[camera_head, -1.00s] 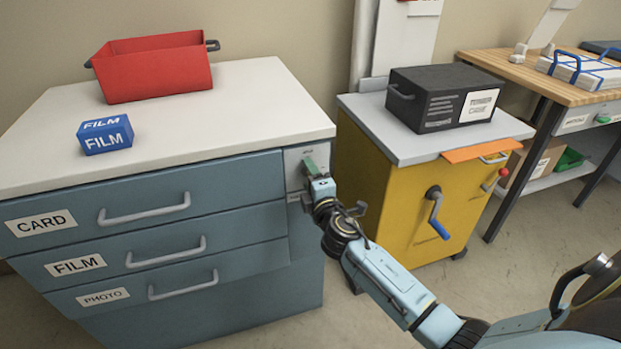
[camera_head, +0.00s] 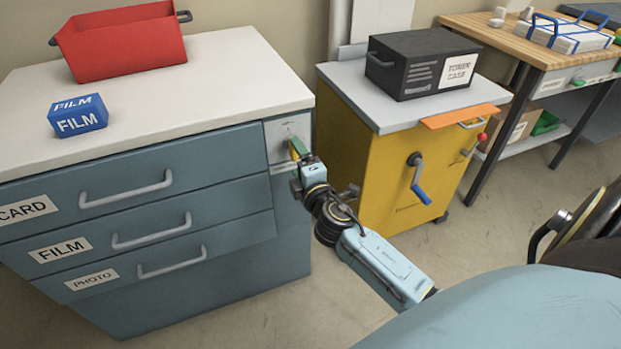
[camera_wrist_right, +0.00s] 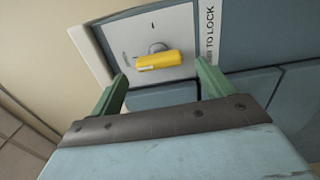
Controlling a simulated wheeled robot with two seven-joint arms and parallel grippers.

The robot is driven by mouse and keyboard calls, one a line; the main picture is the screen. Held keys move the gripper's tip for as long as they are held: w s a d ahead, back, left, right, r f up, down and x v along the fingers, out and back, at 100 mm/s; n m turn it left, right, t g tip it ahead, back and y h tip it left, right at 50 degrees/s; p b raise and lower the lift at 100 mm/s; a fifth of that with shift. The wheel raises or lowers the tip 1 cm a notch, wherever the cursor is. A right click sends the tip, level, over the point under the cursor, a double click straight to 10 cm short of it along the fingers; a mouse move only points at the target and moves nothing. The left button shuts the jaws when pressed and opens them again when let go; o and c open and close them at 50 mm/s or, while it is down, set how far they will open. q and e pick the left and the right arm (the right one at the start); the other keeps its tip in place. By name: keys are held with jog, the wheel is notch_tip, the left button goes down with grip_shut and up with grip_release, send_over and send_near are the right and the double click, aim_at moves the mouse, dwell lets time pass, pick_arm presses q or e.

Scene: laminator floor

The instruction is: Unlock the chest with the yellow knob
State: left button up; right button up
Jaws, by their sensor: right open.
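The yellow knob (camera_wrist_right: 158,61) sits on a pale lock plate (camera_wrist_right: 180,30) at the upper right corner of the blue drawer chest (camera_head: 220,250). In the right wrist view the knob lies nearly level, just beyond my right gripper (camera_wrist_right: 155,80), whose green fingers stand open to either side below it. I see no contact between fingers and knob. In the head view my right gripper (camera_head: 297,148) is in front of the lock plate (camera_head: 275,135) and largely hides the knob. My left gripper is not in view.
A red bin (camera_head: 125,45) and a blue FILM box (camera_head: 78,117) stand on the chest top. The drawers are labelled CARD, FILM and PHOTO. To the right, a yellow cabinet (camera_head: 350,150) with a crank (camera_head: 418,180) carries a black toner case (camera_head: 420,62).

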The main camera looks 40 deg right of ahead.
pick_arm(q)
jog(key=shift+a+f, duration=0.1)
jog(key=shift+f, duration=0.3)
pick_arm(e)
jog(key=v, duration=0.8)
jog(key=shift+s, duration=0.3)
